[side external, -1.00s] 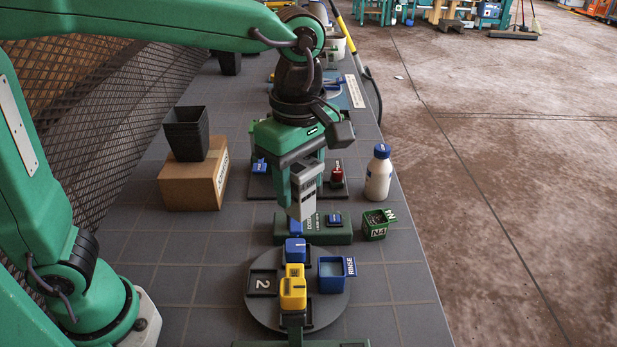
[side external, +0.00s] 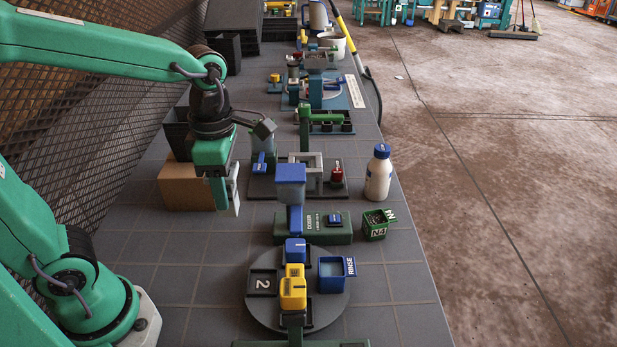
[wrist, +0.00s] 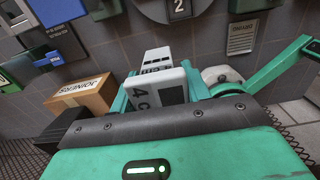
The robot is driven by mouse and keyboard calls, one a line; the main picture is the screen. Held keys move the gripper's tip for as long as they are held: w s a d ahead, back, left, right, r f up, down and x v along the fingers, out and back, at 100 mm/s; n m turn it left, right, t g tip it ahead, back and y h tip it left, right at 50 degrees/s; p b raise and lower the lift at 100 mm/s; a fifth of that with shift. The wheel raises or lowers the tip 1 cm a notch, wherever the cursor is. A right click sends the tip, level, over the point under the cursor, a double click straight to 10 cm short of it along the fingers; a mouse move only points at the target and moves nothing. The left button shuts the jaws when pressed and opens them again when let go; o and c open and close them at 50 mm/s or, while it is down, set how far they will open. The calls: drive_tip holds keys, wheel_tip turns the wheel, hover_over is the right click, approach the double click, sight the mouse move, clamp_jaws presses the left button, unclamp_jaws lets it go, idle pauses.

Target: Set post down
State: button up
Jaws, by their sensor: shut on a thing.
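My gripper (side external: 224,198) hangs low in the side view, just in front of the cardboard box, with its jaws shut on a light grey post. Only a pale edge of the post (side external: 234,194) shows there beside the green finger. In the wrist view the post (wrist: 158,88) is a pale block with a dark square and the marking "4 C", between the teal fingers of my gripper (wrist: 157,92). I cannot tell whether its lower end touches the table.
The doser (side external: 318,229) and the round turntable (side external: 262,312) are to the right. A white bottle (side external: 378,175) stands near the right edge. Bare tabletop (side external: 185,250) lies in front of the box.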

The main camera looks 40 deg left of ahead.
sight(229, 211)
wheel_tip(229, 211, down, 6)
drive_tip(key=shift+f, duration=0.2)
drive_tip(key=w+a+f, duration=0.3)
drive_tip(key=a+f, duration=0.4)
drive_tip(key=a, duration=0.4)
drive_tip(key=shift+w, duration=0.4)
drive_tip(key=shift+f, duration=2)
drive_tip(key=shift+f, duration=0.1)
drive_tip(key=o, duration=1)
